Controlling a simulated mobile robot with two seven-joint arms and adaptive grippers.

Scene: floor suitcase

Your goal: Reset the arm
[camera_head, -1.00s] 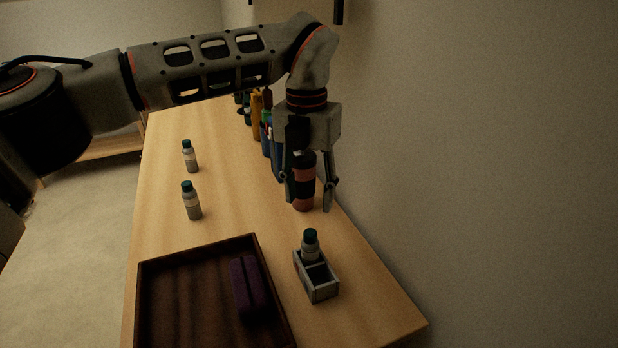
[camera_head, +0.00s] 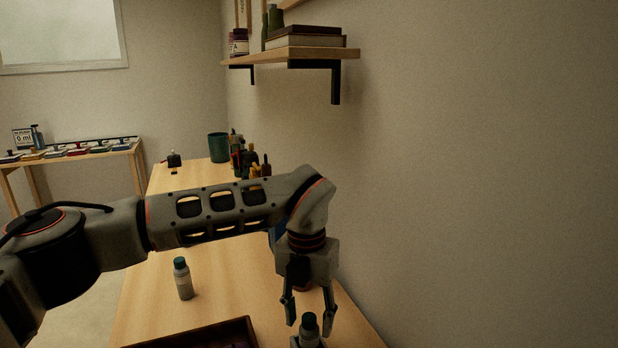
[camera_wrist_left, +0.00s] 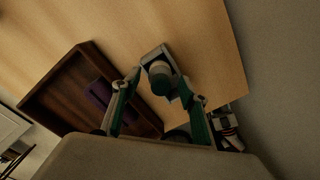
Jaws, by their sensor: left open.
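My left gripper (camera_head: 309,318) is open, pointing down near the wall side of the wooden table. In the head view, its fingertips appear on either side of a dark-capped bottle (camera_head: 309,325) in a small holder at the bottom edge. The left wrist view shows the same gripper (camera_wrist_left: 160,78) with fingers spread and that bottle (camera_wrist_left: 160,76) between them in the picture. The bottle stands in its grey holder (camera_wrist_left: 153,53); I see no clear contact with the fingers. My left arm stretches across the table from the left. My right gripper is not in view.
A dark wooden tray (camera_head: 238,329) lies left of the holder. A green-capped bottle (camera_head: 183,280) stands on the table (camera_head: 150,300). Containers of tools stand behind my arm. A wall shelf (camera_head: 295,53) hangs above; the wall is close on the right.

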